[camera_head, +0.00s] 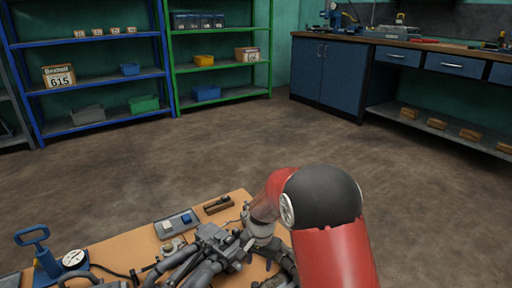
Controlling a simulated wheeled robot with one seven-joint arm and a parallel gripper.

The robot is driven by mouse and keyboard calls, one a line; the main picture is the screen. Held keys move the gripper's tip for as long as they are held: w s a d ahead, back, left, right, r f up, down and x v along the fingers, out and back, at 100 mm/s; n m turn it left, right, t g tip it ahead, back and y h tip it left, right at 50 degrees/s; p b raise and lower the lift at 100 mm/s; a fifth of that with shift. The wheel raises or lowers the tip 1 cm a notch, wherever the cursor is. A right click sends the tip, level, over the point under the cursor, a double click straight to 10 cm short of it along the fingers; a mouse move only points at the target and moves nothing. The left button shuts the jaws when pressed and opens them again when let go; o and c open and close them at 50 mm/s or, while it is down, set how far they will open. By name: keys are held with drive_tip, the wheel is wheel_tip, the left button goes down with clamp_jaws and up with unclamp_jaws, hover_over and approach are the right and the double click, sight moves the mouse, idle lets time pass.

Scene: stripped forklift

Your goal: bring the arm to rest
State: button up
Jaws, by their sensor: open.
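My red arm (332,255) with its black rounded joint (322,195) rises at the lower right of the middle. I see nothing held between the fingers.
The tan tabletop (120,250) carries a blue hand pump with a gauge (73,259), a grey tray (176,222) and a dark block (218,204). Open floor (200,150) lies beyond. Blue shelves (98,88), green shelves (220,60) and a blue-cabinet bench (336,70) stand behind.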

drive_tip(key=s+d+r+n+t+p, duration=0.1)
drive_tip(key=s+d+r, duration=0.2)
drive_tip(key=r, duration=0.4)
drive_tip(key=s+d+r+t+p, duration=0.1)
drive_tip(key=s+d+r, duration=0.15)
drive_tip(key=r, duration=0.45)
drive_tip(key=s+d+r+n+p, duration=0.1)
drive_tip(key=s+d+r+p, duration=0.2)
drive_tip(key=r, duration=0.5)
drive_tip(key=s+d+r+n+t+p, duration=0.1)
drive_tip(key=s+d+r, duration=0.2)
drive_tip(key=s, duration=0.5)
drive_tip(key=s+d+r+n+t+p, duration=0.1)
drive_tip(key=s+d+r+t, duration=0.1)
drive_tip(key=s+r, duration=0.4)
drive_tip(key=s+d, duration=0.1)
drive_tip(key=s, duration=0.2)
drive_tip(key=shift+s+r+n, duration=0.2)
drive_tip(key=shift+s+n, duration=0.1)
